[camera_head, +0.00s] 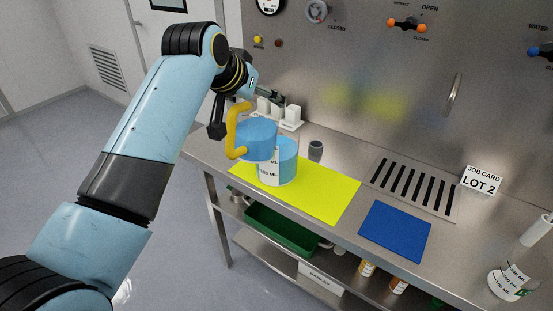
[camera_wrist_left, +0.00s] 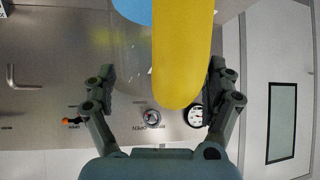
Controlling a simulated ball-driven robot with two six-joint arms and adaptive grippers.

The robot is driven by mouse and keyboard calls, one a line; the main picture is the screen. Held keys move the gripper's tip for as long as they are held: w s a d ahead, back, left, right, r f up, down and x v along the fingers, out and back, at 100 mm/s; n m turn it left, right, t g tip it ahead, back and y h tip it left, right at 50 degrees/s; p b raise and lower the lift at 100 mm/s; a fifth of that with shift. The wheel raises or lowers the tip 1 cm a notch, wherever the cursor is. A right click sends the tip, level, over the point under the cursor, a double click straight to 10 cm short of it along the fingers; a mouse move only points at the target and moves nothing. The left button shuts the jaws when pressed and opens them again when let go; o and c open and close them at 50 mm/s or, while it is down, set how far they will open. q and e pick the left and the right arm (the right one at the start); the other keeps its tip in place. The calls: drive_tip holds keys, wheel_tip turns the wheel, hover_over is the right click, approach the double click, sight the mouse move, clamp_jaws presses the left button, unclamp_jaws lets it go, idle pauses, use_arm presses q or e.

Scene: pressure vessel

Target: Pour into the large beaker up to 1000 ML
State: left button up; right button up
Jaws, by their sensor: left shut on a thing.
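My left gripper (camera_head: 236,113) is shut on the yellow handle (camera_head: 232,135) of a clear jug with blue liquid (camera_head: 256,140). The handle also runs between the fingers in the left wrist view (camera_wrist_left: 182,60). The large beaker (camera_head: 286,166) stands upright at the left part of the yellow-green mat (camera_head: 330,193) and holds blue liquid. The jug overlaps the beaker's left side in the head view; I cannot tell whether they touch. The beaker's label is partly readable, ending in "ML"; its exact level cannot be read. No stream shows. My right gripper is not in view.
A small dark cylinder (camera_head: 315,150) stands behind the mat. A blue mat (camera_head: 395,231), a slotted drain (camera_head: 412,187) and a "LOT 2" job card (camera_head: 482,180) lie to the right. Another labelled beaker (camera_head: 508,284) stands far right. White blocks (camera_head: 291,114) sit near the wall.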

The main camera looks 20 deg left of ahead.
sight(247, 102)
use_arm(q)
drive_tip(key=s+t+b, duration=0.3)
drive_tip(key=s, duration=0.1)
drive_tip(key=shift+a+r+t, duration=0.2)
drive_tip(key=shift+a+t, duration=0.1)
drive_tip(key=shift+t, duration=0.1)
drive_tip(key=shift+w+r, duration=0.1)
drive_tip(key=shift+r, duration=0.05)
drive_tip(key=shift+w, duration=0.15)
wheel_tip(247, 102, up, 2)
drive_tip(key=p, duration=0.3)
drive_tip(key=shift+r+p, duration=0.45)
drive_tip(key=shift+r, duration=0.1)
drive_tip(key=shift+f, duration=0.15)
